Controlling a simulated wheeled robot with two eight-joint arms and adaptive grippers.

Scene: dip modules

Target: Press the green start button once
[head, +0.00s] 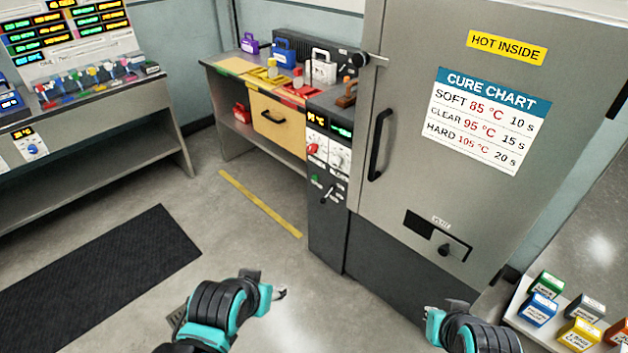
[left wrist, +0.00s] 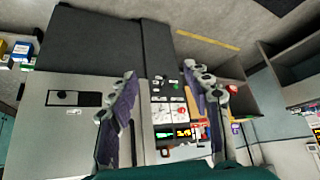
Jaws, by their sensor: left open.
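The green start button (head: 316,181) is a small green spot low on the oven's narrow control panel (head: 329,160), below the red knob (head: 313,148) and the white dials. In the left wrist view a small green spot (left wrist: 174,82) shows on the upside-down panel, between my fingers in the picture. My left gripper (head: 276,291) is in the lower middle of the head view, well apart from the panel; in the left wrist view its fingers (left wrist: 165,85) are spread and empty. My right gripper (head: 433,318) is at the bottom right, its jaws unclear.
The grey oven door (head: 400,190) has a black handle (head: 379,145). A workbench (head: 230,75) with coloured cases stands left of the panel. Small labelled boxes (head: 540,308) sit at the lower right. The floor before the panel, with a yellow line (head: 260,203), is clear.

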